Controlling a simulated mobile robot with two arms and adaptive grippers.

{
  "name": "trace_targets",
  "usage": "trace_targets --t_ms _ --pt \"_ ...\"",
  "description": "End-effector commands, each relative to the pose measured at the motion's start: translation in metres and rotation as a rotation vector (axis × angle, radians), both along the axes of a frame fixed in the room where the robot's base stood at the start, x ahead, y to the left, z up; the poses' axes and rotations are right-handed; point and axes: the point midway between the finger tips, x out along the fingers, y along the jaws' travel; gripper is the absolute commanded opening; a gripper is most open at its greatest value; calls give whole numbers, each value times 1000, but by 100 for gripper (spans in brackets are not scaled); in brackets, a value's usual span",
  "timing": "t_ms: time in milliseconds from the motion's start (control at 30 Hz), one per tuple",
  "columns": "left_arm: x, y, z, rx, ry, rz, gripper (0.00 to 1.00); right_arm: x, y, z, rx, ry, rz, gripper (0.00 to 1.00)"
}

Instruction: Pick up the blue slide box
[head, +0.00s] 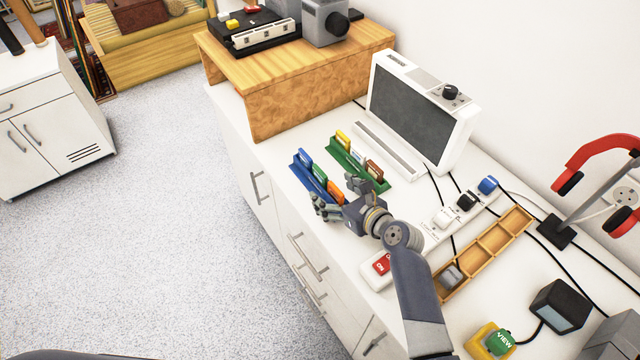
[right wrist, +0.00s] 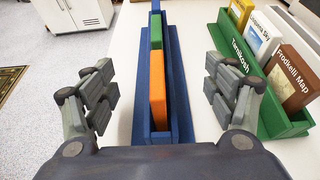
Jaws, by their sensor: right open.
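The blue slide box (head: 305,157) stands at the far end of a dark blue rack (head: 310,177) on the white counter. In the right wrist view only a sliver of the blue box (right wrist: 156,5) shows at the top edge, beyond the green box (right wrist: 156,38) and the orange box (right wrist: 157,88). My right gripper (head: 335,196) is open and empty over the near end of the rack, its fingers on either side. My left gripper is not in view.
A green rack (head: 345,165) with several boxes stands right beside the blue rack. A wooden riser (head: 310,85) stands behind.

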Motion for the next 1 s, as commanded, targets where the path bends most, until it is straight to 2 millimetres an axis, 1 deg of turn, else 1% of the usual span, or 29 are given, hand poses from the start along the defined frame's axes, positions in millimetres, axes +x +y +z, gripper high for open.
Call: trace_targets --t_ms 100,300,633,667,700,767,800,867,900,1000 --pt "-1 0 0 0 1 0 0 14 11 -3 -1 -2 2 78" --pt "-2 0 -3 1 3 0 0 29 23 -12 1 -1 1 78" --pt "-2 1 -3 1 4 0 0 33 25 -13 1 -1 0 78" --pt "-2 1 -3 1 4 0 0 33 25 -13 1 -1 0 72" --pt "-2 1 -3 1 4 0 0 33 25 -13 1 -1 0 62" --pt "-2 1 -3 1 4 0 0 33 25 -13 1 -1 0 49" --pt "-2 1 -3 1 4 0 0 33 25 -13 1 -1 0 40" --pt "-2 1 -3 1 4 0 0 33 25 -13 1 -1 0 26" --pt "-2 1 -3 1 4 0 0 33 25 -13 1 -1 0 21" --pt "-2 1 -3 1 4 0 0 33 25 -11 2 -3 -1 21"
